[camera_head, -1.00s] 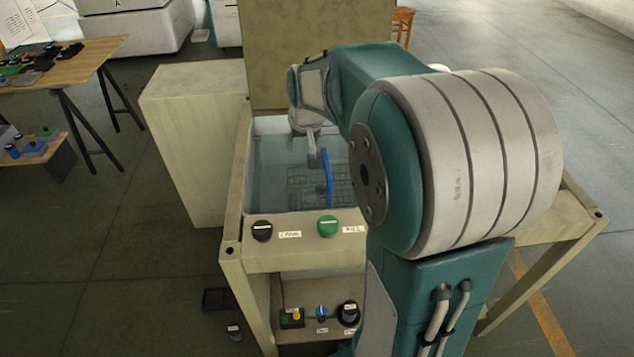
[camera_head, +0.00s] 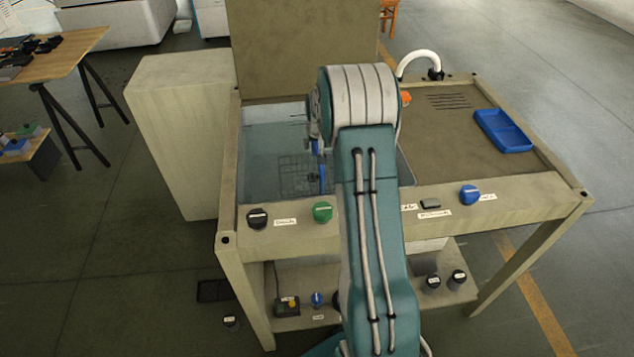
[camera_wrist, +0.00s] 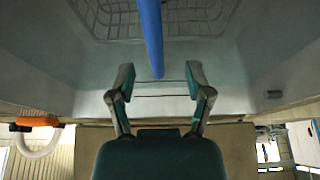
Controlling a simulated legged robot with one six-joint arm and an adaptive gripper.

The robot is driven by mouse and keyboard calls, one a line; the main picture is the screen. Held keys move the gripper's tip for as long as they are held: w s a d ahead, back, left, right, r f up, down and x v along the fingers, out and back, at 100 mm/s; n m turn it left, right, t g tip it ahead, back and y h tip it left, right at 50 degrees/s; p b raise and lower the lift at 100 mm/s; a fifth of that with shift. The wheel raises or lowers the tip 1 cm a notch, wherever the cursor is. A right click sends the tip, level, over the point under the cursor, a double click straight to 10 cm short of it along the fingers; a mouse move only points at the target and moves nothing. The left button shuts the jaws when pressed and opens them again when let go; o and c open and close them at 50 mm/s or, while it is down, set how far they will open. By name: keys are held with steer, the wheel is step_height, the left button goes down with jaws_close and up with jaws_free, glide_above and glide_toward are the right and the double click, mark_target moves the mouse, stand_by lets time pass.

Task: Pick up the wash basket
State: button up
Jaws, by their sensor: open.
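The wash basket (camera_head: 297,178) is a wire mesh basket low in the water-filled tank (camera_head: 262,138), with an upright blue handle (camera_head: 323,180). My arm hides the right part of the tank. In the wrist view, the basket's mesh (camera_wrist: 205,18) shows at the top, and its blue handle (camera_wrist: 151,35) comes down to between my fingertips. My gripper (camera_wrist: 160,76) is open, with a finger on each side of the handle's end and a gap on both sides. How far the handle is in depth I cannot tell.
Knobs line the front edge, including a black one (camera_head: 257,219), a green one (camera_head: 322,212) and a blue one (camera_head: 470,195). A blue tray (camera_head: 503,131) sits on the drainboard (camera_head: 455,125) at right. A white curved spout (camera_head: 418,56) and a tall cabinet (camera_head: 180,140) stand nearby.

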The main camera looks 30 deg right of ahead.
mark_target(318, 151)
steer(key=x, duration=0.5)
steer(key=shift+d+f, duration=0.35)
steer(key=shift+f, duration=0.05)
steer(key=shift+a, duration=0.15)
steer(key=shift+s+f, duration=0.1)
steer(key=shift+f, duration=0.1)
jaws_close()
steer(key=shift+r, duration=0.1)
